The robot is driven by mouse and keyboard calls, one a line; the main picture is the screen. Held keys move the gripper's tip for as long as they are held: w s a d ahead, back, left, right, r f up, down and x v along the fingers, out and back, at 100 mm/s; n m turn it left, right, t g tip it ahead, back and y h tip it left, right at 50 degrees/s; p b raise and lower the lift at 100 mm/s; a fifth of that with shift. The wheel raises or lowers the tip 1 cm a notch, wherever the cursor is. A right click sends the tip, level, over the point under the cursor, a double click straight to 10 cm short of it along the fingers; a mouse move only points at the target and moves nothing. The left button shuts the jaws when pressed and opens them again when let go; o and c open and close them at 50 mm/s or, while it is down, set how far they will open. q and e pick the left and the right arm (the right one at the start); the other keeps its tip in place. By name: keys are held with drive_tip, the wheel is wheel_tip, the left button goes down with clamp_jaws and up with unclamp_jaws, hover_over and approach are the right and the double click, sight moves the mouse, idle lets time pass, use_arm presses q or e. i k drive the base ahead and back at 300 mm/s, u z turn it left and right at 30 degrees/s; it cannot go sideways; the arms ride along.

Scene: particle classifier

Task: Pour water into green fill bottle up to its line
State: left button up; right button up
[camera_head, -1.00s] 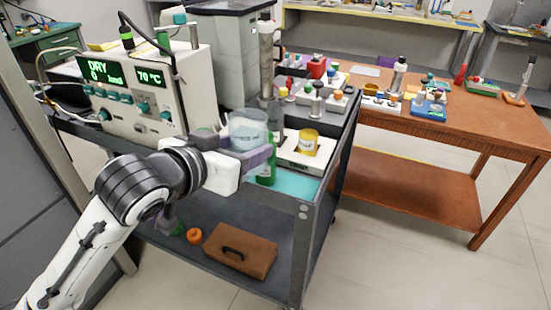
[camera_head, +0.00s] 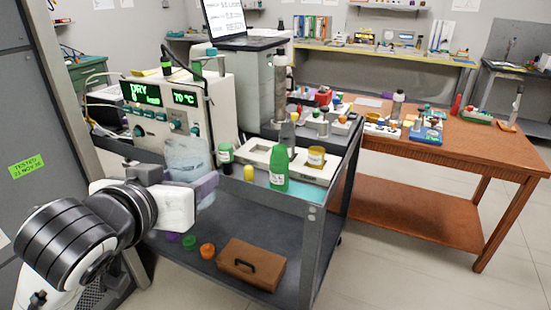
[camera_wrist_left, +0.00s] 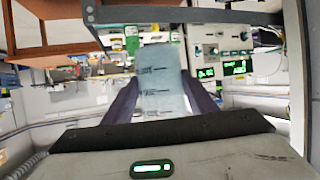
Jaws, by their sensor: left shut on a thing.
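My left gripper (camera_head: 196,184) is shut on a translucent, bluish beaker (camera_head: 186,156), held roughly upright in front of the instrument box. The beaker fills the middle of the left wrist view (camera_wrist_left: 163,80), with dark marks on its wall and purple fingers on both sides. The green bottle (camera_head: 279,170) stands upright at the cart's front edge, to the right of the beaker and apart from it. Its fill line and water level are too small to make out. My right gripper is out of view.
A white holder (camera_head: 318,176) with a yellow-labelled jar (camera_head: 315,158) is beside the green bottle. A smaller green-capped bottle (camera_head: 226,156) and a yellow cylinder (camera_head: 249,173) stand between beaker and bottle. The instrument box (camera_head: 150,125) is behind the beaker. A brown case (camera_head: 250,264) lies on the lower shelf.

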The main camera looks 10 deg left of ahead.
sight(279, 160)
drive_tip(key=k, duration=0.2)
drive_tip(key=u, duration=1.2)
drive_tip(key=i, duration=0.75)
drive_tip(key=z, duration=1.7)
drive_tip(key=i, duration=0.5)
drive_tip(key=z, duration=0.05)
